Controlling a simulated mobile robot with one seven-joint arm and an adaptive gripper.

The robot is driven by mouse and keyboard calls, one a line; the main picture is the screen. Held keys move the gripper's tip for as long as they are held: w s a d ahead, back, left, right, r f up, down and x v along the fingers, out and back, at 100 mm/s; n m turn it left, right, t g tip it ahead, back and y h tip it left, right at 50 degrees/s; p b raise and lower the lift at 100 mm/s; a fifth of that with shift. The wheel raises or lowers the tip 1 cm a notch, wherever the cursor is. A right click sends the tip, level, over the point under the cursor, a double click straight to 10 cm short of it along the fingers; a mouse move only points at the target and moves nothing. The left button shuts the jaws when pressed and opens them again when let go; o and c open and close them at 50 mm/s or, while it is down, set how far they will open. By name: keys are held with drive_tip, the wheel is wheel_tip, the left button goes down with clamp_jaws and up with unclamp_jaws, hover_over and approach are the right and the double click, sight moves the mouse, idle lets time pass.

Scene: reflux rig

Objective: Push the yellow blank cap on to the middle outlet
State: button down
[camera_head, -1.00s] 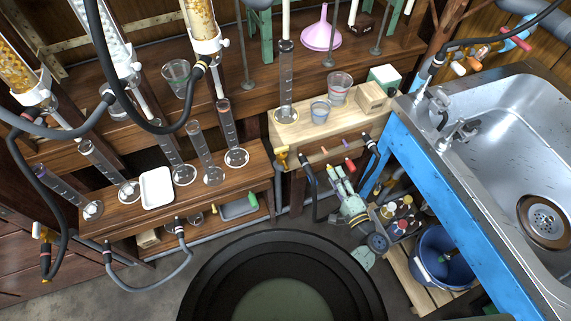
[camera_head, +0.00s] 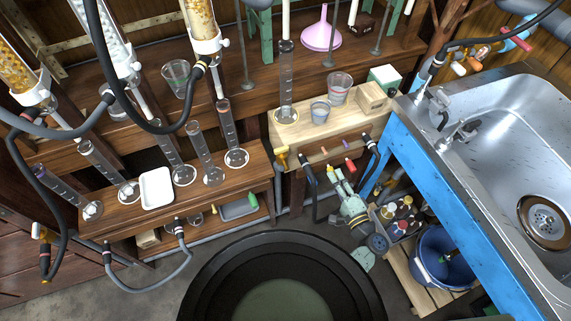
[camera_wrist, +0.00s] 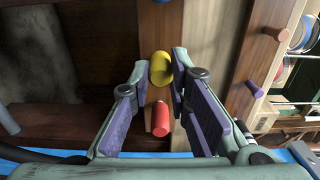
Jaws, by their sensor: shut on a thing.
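The yellow blank cap (camera_wrist: 160,68) is held between the tips of my gripper (camera_wrist: 160,76) in the wrist view. My gripper is shut on it. A red cylindrical piece (camera_wrist: 158,118) shows between the fingers, below the cap in the picture. In the head view my gripper (camera_head: 336,172) is in front of the lower front of the pale wooden bench, close to a small red piece (camera_head: 349,164) and an orange one (camera_head: 323,150). The middle outlet cannot be told apart clearly. Whether the cap touches an outlet cannot be told.
Black hoses (camera_head: 312,190) hang beside my gripper. The blue-framed sink (camera_head: 480,140) stands to the right. A bottle carrier (camera_head: 400,218) and a blue bucket (camera_head: 443,258) are below right. Glassware stands on the bench (camera_head: 290,132) above.

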idle(0.4)
drive_tip(key=shift+v, duration=2.95)
drive_tip(key=shift+r, duration=0.1)
